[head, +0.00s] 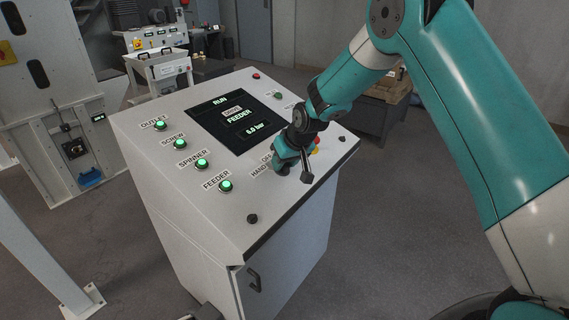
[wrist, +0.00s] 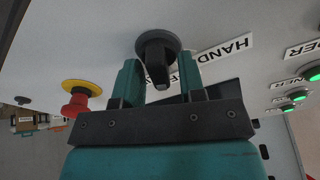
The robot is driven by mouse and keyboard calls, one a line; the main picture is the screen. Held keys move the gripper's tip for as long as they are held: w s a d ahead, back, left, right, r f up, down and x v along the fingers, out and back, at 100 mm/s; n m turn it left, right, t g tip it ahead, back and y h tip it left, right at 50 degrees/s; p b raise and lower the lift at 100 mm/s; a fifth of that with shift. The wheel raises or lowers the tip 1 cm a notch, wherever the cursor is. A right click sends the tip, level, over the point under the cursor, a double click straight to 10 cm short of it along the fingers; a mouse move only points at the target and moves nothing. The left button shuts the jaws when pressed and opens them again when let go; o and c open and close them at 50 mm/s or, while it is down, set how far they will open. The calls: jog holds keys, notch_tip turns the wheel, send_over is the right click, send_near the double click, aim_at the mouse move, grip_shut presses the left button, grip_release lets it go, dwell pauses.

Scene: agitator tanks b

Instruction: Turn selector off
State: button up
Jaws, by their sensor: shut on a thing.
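The selector (wrist: 156,58) is a black knob with a raised handle on a round base on the sloped top of a light grey control cabinet (head: 195,203). In the wrist view it lies between the two teal fingers of my gripper (wrist: 158,68), which is shut on it. In the head view my gripper (head: 284,165) is down at the panel and mostly covers the selector. A HAND label (wrist: 232,45) is beside the knob; other lettering is partly hidden by a finger. The knob's exact setting is hard to read.
A red stop button (wrist: 76,102) on a yellow base is close beside the gripper.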

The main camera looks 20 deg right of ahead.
jog(key=shift+n+y+b, duration=0.3)
jog(key=shift+n+b, duration=0.3)
jog(key=shift+n, duration=1.7)
jog(key=o, duration=0.6)
jog(key=shift+c, duration=0.2)
jog(key=shift+r, duration=0.1)
jog(key=v, duration=1.7)
jog(key=shift+r+b, duration=0.2)
jog(key=shift+b, duration=0.15)
